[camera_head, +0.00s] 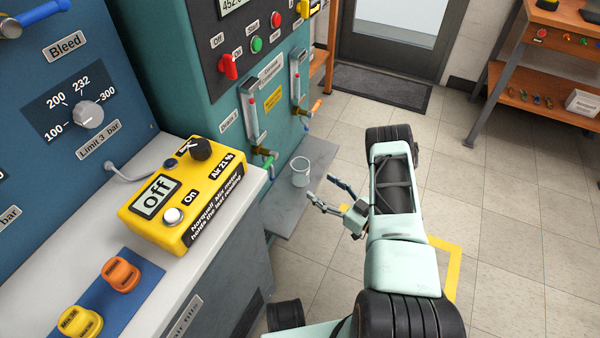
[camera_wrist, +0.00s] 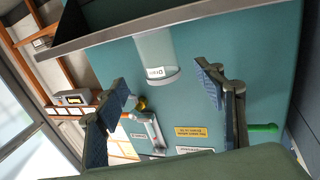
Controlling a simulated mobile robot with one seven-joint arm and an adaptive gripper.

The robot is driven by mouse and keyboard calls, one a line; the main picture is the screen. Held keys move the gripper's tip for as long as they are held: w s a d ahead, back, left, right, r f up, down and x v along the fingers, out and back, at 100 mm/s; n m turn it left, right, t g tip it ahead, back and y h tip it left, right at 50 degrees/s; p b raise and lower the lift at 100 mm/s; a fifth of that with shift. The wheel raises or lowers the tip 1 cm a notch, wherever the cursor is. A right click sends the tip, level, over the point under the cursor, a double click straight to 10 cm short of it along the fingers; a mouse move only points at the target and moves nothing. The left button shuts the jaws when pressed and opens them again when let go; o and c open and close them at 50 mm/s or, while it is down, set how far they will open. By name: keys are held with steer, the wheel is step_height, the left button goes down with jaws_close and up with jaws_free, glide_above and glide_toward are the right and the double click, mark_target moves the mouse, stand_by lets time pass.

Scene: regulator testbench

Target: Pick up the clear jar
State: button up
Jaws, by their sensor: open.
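The clear jar (camera_head: 300,172) stands upright on a grey shelf (camera_head: 285,205) in front of the teal panel in the head view. In the wrist view both blue-padded fingers of my gripper (camera_wrist: 163,88) are spread wide.
A green-handled valve (camera_head: 266,158) and an orange-tipped one (camera_head: 314,108) stick out from the teal panel (camera_head: 225,110) near the jar. A yellow meter (camera_head: 185,195) sits on the left bench. Open tiled floor lies to the right.

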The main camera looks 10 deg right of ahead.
mark_target(306, 176)
steer(key=b+x, duration=0.1)
steer(key=x, duration=0.3)
steer(key=shift+w+a, duration=0.25)
steer(key=b+x, duration=0.1)
steer(key=x, duration=0.5)
steer(key=shift+d+r+b, duration=0.15)
steer(key=shift+b, duration=0.2)
steer(key=c, duration=1.3)
